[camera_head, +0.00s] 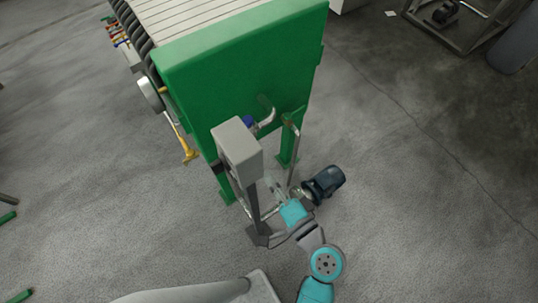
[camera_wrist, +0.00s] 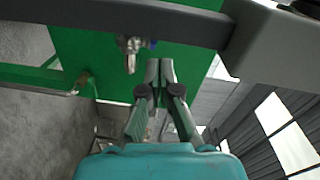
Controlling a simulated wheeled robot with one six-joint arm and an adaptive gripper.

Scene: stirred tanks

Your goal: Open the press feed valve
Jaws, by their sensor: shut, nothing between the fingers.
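The green filter press (camera_head: 230,75) stands with its end plate toward me. A small valve with a blue part (camera_head: 249,121) sits on a bent metal pipe at that plate, partly hidden by a grey box. In the wrist view a metal valve fitting (camera_wrist: 131,50) hangs against the green plate (camera_wrist: 90,50), left of my fingertips and apart from them. My gripper (camera_wrist: 160,66) is shut and empty, pointing at the plate. In the head view my gripper (camera_head: 274,186) is low, behind the grey box's post and below the valve.
The grey box (camera_head: 237,150) on a post stands close to my arm. A dark motor (camera_head: 325,182) is just right of my gripper, beside an upright pipe (camera_head: 292,150). A grey bar (camera_wrist: 120,20) crosses the top of the wrist view. Floor to the right is open.

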